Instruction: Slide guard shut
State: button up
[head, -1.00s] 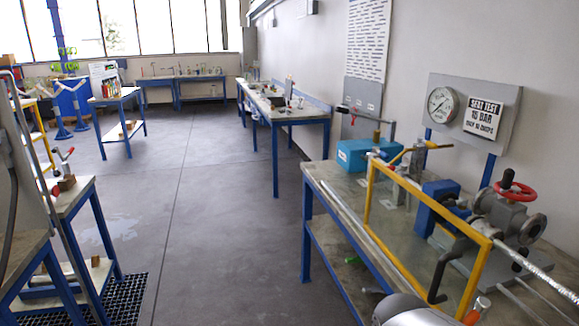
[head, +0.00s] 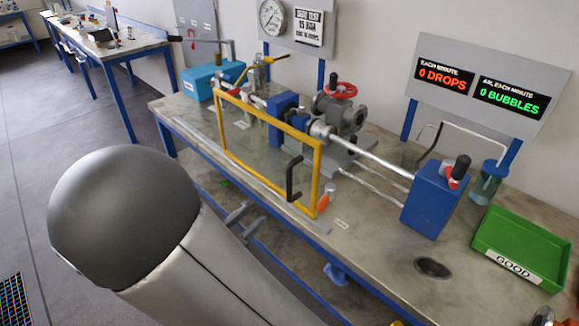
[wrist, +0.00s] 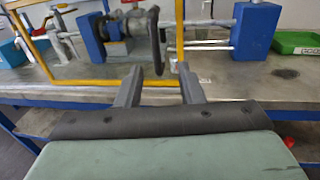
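The guard (head: 319,165) is a clear panel in a yellow frame with a black bar handle (head: 292,180) near its right end. It stands upright along the front of the bench, before the blue clamp block and the grey valve (head: 335,112). In the wrist view its yellow lower rail (wrist: 85,82) and black handle (wrist: 153,45) show. My gripper (wrist: 160,68) is open and empty, with its two fingers pointing at the bench. The handle's lower end appears just beyond and between the fingertips; contact cannot be told. In the head view my gripper is not visible.
To the right of the guard are a metal rod, a blue block (head: 436,200) with a lever, and a green tray (head: 522,240) marked GOOD. A small orange-handled item (head: 326,198) sits by the guard's right end. A display (head: 485,88) reads 0 drops, 0 bubbles.

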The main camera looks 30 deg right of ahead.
aim_at(287, 177)
jog(key=shift+n+t, duration=0.3)
jog(key=shift+t, duration=0.1)
jog(key=p+x, duration=0.2)
jog(key=x, duration=1.5)
jog(key=shift+w+p, duration=0.25)
jog(key=shift+p, duration=0.15)
jog(key=shift+c, duration=0.2)
grip_shut()
